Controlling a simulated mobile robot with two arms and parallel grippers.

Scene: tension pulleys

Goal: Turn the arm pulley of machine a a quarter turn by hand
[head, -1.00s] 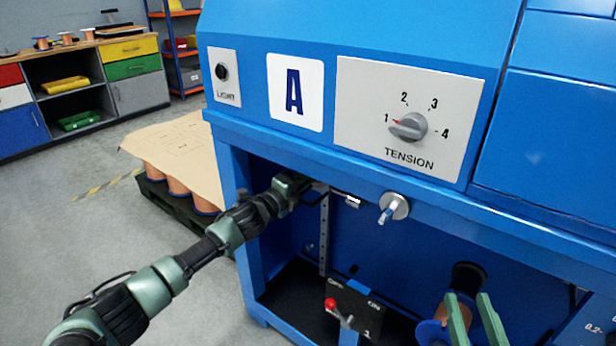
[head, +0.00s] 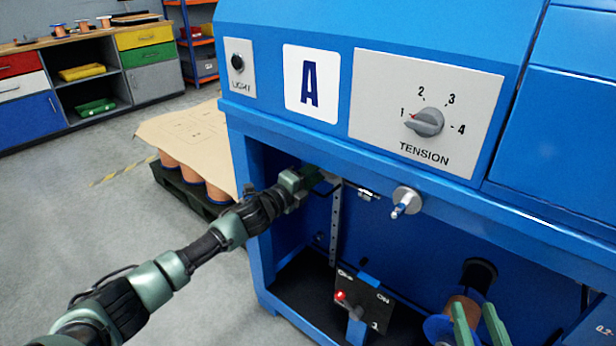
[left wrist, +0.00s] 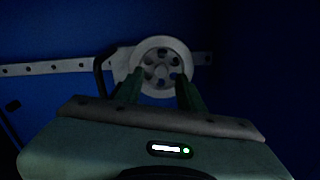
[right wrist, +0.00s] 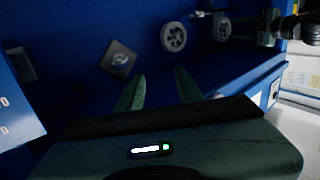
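In the left wrist view a pale grey spoked pulley (left wrist: 161,68) sits on a perforated metal strip inside machine A; I take it for the arm pulley. My left gripper (left wrist: 160,78) is open, with one finger at each side of the pulley's lower rim. I cannot tell whether they touch it. In the head view my left gripper (head: 308,181) reaches into the upper left of the bay, its fingertips hidden. My right gripper (right wrist: 158,80) is open and empty, and its green fingers (head: 480,325) show at the lower right of the head view.
The tension dial (head: 424,121) is above. A pallet of spools (head: 190,180) stands left of the machine.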

